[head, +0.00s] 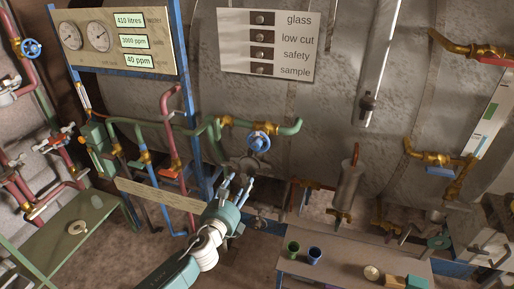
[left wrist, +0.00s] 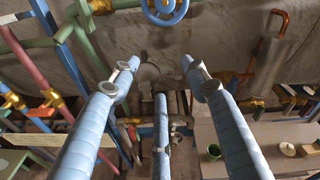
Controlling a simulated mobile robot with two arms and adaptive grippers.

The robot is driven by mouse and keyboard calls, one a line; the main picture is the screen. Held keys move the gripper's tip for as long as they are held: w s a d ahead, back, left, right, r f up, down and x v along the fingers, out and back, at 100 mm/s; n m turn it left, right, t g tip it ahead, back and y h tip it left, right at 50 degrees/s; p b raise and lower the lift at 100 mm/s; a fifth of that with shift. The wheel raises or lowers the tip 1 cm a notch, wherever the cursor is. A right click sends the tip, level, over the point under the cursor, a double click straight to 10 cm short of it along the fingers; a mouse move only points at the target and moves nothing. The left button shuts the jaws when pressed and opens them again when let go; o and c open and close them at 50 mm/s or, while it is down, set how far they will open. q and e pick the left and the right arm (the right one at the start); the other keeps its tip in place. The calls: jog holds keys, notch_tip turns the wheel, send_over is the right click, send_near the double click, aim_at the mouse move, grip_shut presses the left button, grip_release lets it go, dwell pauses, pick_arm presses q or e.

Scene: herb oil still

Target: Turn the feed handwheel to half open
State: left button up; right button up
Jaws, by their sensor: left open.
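A blue handwheel (head: 259,142) sits on a brass valve in the green pipe, in front of the grey tank. It also shows at the top edge of the left wrist view (left wrist: 165,8), partly cut off. A second blue handwheel (head: 31,48) is on the red pipe at the far left. No label shows which one is the feed wheel. My left gripper (head: 241,180) is open and empty, below the middle handwheel and apart from it. In the left wrist view its fingers (left wrist: 160,62) are spread wide, with the wheel beyond their tips. My right gripper is not seen.
A blue post (head: 196,150) and green pipes stand just left of my gripper. A pale board (head: 160,195) is left of my arm. A low bench (head: 340,268) with green and blue cups is at the lower right. A sign (head: 268,42) hangs above.

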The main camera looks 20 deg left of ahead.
pick_arm(q)
jog(key=m+t, duration=0.1)
jog(key=m, duration=0.1)
send_near(255, 147)
jog(key=s, duration=0.2)
jog(key=shift+h, duration=0.3)
jog(key=w, duration=1)
jog(key=shift+w+f, duration=0.1)
jog(key=shift+w, duration=0.25)
jog(key=c, duration=1.2)
